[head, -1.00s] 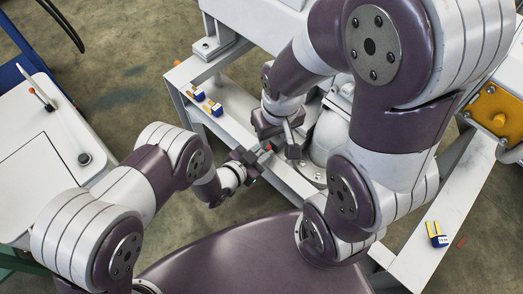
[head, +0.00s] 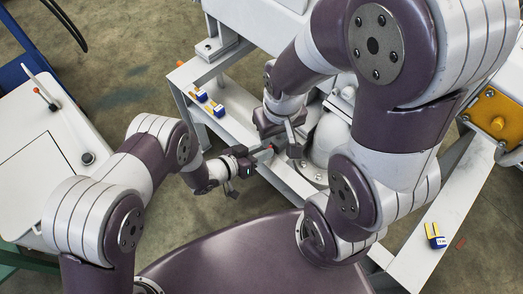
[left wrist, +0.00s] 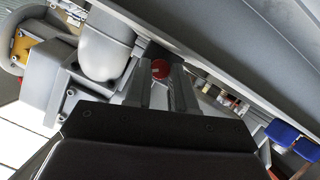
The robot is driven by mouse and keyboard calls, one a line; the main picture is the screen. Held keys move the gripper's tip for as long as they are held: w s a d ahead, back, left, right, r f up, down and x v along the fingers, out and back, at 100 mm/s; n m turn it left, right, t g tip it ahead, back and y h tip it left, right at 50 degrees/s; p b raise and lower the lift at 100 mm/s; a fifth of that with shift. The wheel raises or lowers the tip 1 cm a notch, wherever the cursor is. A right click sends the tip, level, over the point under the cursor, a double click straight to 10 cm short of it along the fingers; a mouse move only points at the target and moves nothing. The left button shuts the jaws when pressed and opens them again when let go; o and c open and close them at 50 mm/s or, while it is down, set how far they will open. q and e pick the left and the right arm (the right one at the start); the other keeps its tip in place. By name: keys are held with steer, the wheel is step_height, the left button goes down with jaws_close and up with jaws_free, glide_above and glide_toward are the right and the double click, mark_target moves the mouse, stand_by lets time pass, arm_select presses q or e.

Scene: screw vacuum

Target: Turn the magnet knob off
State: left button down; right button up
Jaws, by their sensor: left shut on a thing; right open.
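The red round knob (left wrist: 160,68) shows in the left wrist view between the fingertips of my left gripper (left wrist: 158,82). In the head view, my left gripper (head: 259,151) reaches in from the left, low beside the grey frame, and is shut on the knob, which is mostly hidden there. My right gripper (head: 284,139) is open, just right of and above the left one, close to a grey rounded housing (head: 330,135). Whether the right fingers touch anything cannot be told.
Another blue-and-yellow block (head: 436,236) lies on the right beam. A white cart (head: 40,125) stands at the left. My arms are close together.

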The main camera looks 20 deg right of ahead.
stand_by(0.4)
arm_select(q)
steer(key=c, duration=0.9)
jaws_free()
steer(key=shift+c, duration=0.2)
steer(key=p+v, duration=0.4)
steer(key=v, duration=0.8)
steer(key=shift+a, duration=0.35)
steer(key=shift+r, duration=0.2)
